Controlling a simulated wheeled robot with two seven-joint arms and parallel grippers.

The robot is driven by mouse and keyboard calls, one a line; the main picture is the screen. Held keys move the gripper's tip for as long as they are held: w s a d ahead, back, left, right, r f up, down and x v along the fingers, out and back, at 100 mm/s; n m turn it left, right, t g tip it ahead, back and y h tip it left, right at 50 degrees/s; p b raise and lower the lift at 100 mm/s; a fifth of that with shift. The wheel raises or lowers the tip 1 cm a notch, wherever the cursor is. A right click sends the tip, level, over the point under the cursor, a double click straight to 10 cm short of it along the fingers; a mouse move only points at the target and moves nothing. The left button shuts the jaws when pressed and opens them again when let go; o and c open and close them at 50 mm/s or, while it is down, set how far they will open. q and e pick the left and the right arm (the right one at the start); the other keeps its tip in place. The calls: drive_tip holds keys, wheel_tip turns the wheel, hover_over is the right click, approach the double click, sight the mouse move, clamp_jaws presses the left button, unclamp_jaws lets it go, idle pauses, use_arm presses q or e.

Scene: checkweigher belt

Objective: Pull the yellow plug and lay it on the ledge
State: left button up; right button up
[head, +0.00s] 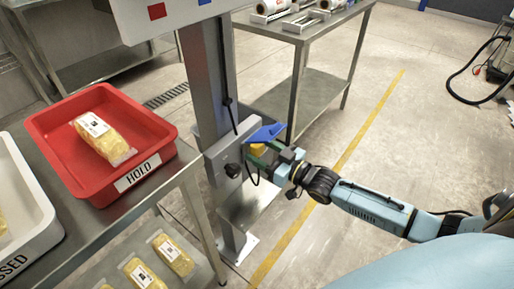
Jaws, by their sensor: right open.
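The yellow plug (258,149) sits at the grey box on the metal post, just under a blue flap (266,133), which partly hides it. A black cable hangs below the plug. A grey metal ledge (262,199) juts out lower on the post, with nothing seen on it. My left gripper is not in view.
A black knob (233,170) is on the box, left of the plug. A red HOLD tray (52,121) with a packet in it stands on the left table, beside a white tray (42,235). More packets lie on a lower shelf.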

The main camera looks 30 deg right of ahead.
sight(261, 151)
idle(0.8)
clamp_jaws()
drive_tip(key=shift+p+v, duration=1.45)
drive_tip(key=shift+v, duration=0.5)
drive_tip(key=shift+p+v, duration=0.55)
drive_tip(key=shift+v, duration=0.5)
